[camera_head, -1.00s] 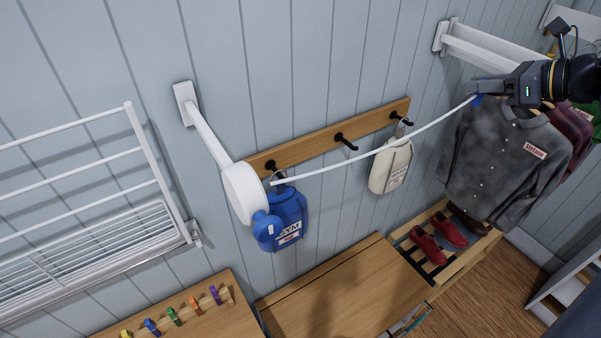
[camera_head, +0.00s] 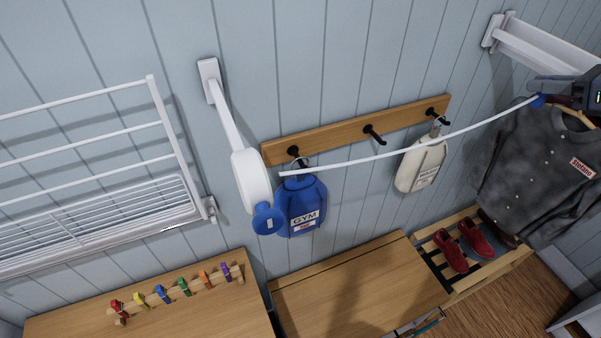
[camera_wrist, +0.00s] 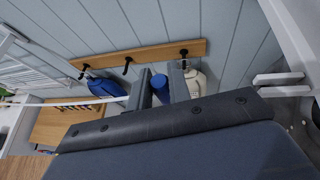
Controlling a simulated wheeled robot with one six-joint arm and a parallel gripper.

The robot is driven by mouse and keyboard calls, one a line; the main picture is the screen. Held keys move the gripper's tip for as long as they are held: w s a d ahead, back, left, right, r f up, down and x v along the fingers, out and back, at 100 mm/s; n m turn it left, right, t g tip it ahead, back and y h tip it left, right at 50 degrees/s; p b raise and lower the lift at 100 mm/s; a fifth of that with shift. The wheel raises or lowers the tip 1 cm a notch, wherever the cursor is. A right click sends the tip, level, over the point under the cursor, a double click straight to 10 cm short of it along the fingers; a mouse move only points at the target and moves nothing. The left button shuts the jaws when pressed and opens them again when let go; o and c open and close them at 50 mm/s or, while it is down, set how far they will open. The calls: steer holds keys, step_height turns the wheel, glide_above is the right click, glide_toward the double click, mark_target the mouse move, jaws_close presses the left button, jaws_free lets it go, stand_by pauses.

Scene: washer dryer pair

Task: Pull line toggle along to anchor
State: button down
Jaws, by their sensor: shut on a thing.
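My gripper (camera_head: 548,96) is at the right edge of the head view, shut on the blue line toggle (camera_head: 538,101). In the wrist view the toggle (camera_wrist: 160,88) sits between the two dark fingers. A white line (camera_head: 420,142) runs from the toggle, sagging slightly, left to the round white reel (camera_head: 252,181) on its wall arm. A blue round part (camera_head: 267,218) hangs at the reel's lower edge. A white wall bracket with a rail (camera_head: 545,46) is above my gripper. In the wrist view, two white prongs (camera_wrist: 278,80) stick out at the right; I cannot tell whether they are the anchor.
A wooden hook rail (camera_head: 340,134) holds a blue GYM bag (camera_head: 303,212) and a cream bag (camera_head: 420,168). A grey shirt (camera_head: 535,160) hangs below my gripper. Red shoes (camera_head: 476,236) rest on a slatted rack. A drying rack (camera_head: 90,170) is at left, above a wooden top with coloured pegs (camera_head: 184,288).

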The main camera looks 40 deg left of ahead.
steer(key=w+d, duration=0.5)
steer(key=w, duration=0.4)
steer(key=shift+w+d, duration=0.2)
steer(key=shift+w, duration=0.05)
steer(key=c, duration=1.7)
jaws_free()
steer(key=shift+r, duration=0.1)
steer(key=shift+d, duration=0.1)
steer(key=v, duration=1)
steer(key=shift+s+d, duration=0.1)
steer(key=shift+d, duration=0.15)
